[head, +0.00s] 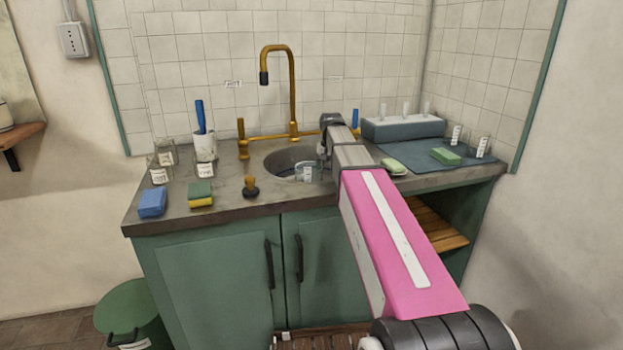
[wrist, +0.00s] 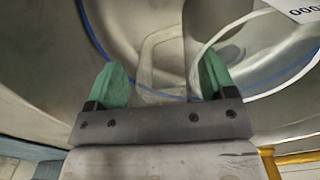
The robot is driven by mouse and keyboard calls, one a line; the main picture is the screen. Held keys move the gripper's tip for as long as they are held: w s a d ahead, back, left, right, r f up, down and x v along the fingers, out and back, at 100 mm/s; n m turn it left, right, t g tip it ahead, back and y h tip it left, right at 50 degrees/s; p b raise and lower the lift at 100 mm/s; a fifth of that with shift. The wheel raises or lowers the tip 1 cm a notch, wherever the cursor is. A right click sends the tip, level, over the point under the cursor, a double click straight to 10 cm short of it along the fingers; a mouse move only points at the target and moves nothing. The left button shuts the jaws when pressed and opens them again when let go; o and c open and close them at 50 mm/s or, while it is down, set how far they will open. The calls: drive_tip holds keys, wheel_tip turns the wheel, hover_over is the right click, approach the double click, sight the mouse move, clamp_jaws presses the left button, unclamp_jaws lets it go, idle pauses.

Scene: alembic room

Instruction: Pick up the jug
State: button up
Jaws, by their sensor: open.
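A clear glass jug (head: 306,173) with a white label is in the round sink (head: 277,162). My gripper (head: 322,153) reaches down into the sink at the jug. In the wrist view the two green fingertips of my gripper (wrist: 163,78) are apart. The jug (wrist: 265,68) shows its pale rim, a blue line and a label, to the right of and beyond the fingers. A pale loop, perhaps its handle, lies between the fingers. I cannot tell whether either finger touches it. My arm hides part of the sink's right side.
A brass tap (head: 292,90) rises behind the sink. Labelled glass beakers and a white cup (head: 204,147) stand at left, with a blue sponge (head: 152,203) and a green-yellow sponge (head: 201,194). A drying rack (head: 403,129) and a dark mat (head: 425,152) lie at right.

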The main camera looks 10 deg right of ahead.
drive_tip(key=shift+f, duration=0.1)
clamp_jaws()
drive_tip(key=shift+r, duration=0.25)
drive_tip(key=shift+r, duration=4.8)
